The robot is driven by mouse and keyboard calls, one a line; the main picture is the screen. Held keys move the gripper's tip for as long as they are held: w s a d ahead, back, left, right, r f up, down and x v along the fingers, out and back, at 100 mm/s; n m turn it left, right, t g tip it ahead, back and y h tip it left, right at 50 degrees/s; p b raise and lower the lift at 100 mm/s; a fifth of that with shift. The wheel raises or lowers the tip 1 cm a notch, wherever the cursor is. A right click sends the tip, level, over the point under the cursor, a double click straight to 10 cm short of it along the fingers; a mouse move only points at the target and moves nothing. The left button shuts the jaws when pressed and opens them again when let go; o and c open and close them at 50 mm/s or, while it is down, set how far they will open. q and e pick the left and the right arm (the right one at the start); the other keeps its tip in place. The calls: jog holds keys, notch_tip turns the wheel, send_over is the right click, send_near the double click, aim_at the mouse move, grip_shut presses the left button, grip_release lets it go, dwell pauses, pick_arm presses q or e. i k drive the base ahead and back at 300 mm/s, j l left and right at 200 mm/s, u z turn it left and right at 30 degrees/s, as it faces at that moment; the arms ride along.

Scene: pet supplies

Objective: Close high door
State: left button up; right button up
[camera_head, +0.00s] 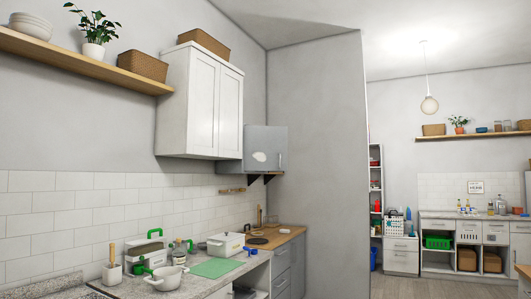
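A white wall cabinet (201,100) hangs high on the left wall. Its two front doors (218,105) look shut. To its right and lower down is a grey wall cabinet with a flat grey door (268,142). This door has a pale patch on it and a small upright handle near its right edge. I cannot tell for sure whether the grey door stands open or shut. Neither of my grippers shows in the head view, and nothing is seen touching the doors.
Below runs a counter (237,264) with a white pot (166,278), a green board (216,267) and a white lidded box (226,244). A wooden shelf (80,62) juts out at upper left. A grey partition (320,170) stands right of the grey cabinet. Open floor (400,287) shows beyond.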

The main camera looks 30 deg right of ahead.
aim_at(266, 147)
jog(key=i+l+z, duration=0.85)
jog(key=i, duration=0.55)
jog(key=i+j+z, duration=0.1)
jog(key=i+z, duration=0.25)
jog(key=i, duration=0.5)
jog(key=i+u, duration=0.15)
jog(key=i, duration=0.4)
jog(key=i+l+u, duration=0.1)
jog(key=i, duration=0.4)
jog(key=i+l+u, duration=0.15)
jog(key=i, duration=0.4)
jog(key=i+l+u, duration=0.1)
jog(key=i+l, duration=0.2)
jog(key=i, duration=0.2)
